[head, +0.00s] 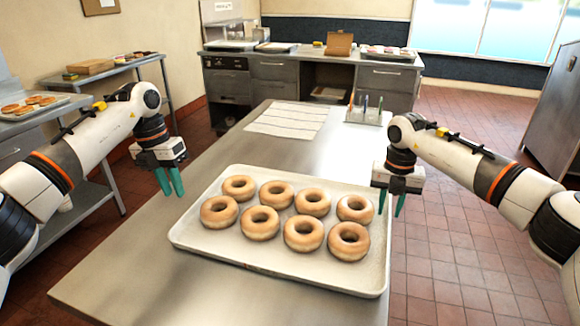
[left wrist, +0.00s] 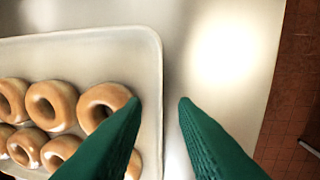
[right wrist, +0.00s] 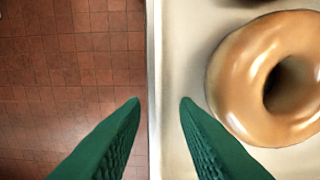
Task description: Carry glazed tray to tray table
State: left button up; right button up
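The tray (head: 215,249) of several glazed doughnuts (head: 260,222) lies flat on the steel worktable (head: 130,275). My left gripper (head: 173,192) is open and empty above the tray's left side; in the left wrist view the tray rim (left wrist: 161,110) runs between its fingertips (left wrist: 159,100). My right gripper (head: 391,212) is open and empty at the tray's right side; in the right wrist view the rim (right wrist: 153,60) lies between its fingertips (right wrist: 160,100). I cannot tell whether either gripper touches the tray. I cannot tell which table is the tray table.
White paper (head: 288,119) and a pen holder (head: 367,115) are at the worktable's far end. A side table with a doughnut tray (head: 62,98) and a shelf table (head: 120,66) stand left. A back counter (head: 275,68) holds trays and a box. Tiled floor (head: 455,240) is clear at right.

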jog(key=shift+r, duration=0.3)
pick_arm(q)
jog(key=r, duration=0.4)
jog(key=shift+w+a+r, duration=0.1)
jog(key=shift+a+r, duration=0.25)
pick_arm(e)
notch_tip(320, 180, up, 11)
jog(key=shift+r, duration=0.2)
jog(key=shift+f, duration=0.1)
